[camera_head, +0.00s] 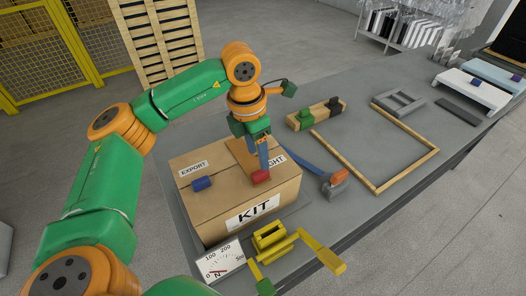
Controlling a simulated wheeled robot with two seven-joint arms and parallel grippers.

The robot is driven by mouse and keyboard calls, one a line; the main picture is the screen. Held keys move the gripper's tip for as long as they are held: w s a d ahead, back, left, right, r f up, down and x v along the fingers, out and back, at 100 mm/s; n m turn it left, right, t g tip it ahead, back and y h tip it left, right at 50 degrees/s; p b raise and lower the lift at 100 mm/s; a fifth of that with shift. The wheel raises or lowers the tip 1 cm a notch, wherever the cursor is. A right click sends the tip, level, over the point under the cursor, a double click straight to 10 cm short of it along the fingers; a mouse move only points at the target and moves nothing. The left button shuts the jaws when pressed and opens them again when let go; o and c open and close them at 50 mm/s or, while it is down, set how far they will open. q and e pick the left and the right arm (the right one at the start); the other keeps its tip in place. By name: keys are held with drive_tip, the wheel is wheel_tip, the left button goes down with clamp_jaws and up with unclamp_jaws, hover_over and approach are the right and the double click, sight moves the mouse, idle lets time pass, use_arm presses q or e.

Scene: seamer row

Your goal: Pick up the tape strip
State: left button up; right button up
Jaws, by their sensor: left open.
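A flat brown strip (240,153), which looks like the tape strip, lies on top of the cardboard box (213,212) marked KIT. The arm and gripper partly cover it. My left gripper (262,168) points down over the box top, just right of the strip. It is open, with a blue finger and a red piece at its lower end; I cannot tell whether the red piece belongs to it or lies on the box. I cannot make out whether it touches the strip.
A yellow fixture (270,240) and a dial scale (220,264) stand in front. A wooden frame (405,175) lies farther right.

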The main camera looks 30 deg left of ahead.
sight(260, 172)
use_arm(q)
drive_tip(key=shift+s+d+f+p, duration=0.1)
drive_tip(key=shift+s+f+p, duration=0.4)
drive_tip(key=shift+f+p, duration=0.35)
drive_tip(key=f, duration=0.3)
drive_tip(key=shift+w+d+f+p, duration=0.15)
drive_tip(key=shift+w+f+p, duration=0.25)
drive_tip(key=shift+w+f, duration=0.2)
drive_tip(key=shift+w, duration=0.05)
drive_tip(key=shift+s+r, duration=0.1)
drive_tip(key=shift+s, duration=0.05)
clamp_jaws()
use_arm(e)
drive_tip(key=r, duration=0.1)
drive_tip(key=s+r, duration=0.1)
drive_tip(key=r, duration=0.1)
drive_tip(key=shift+s, duration=0.3)
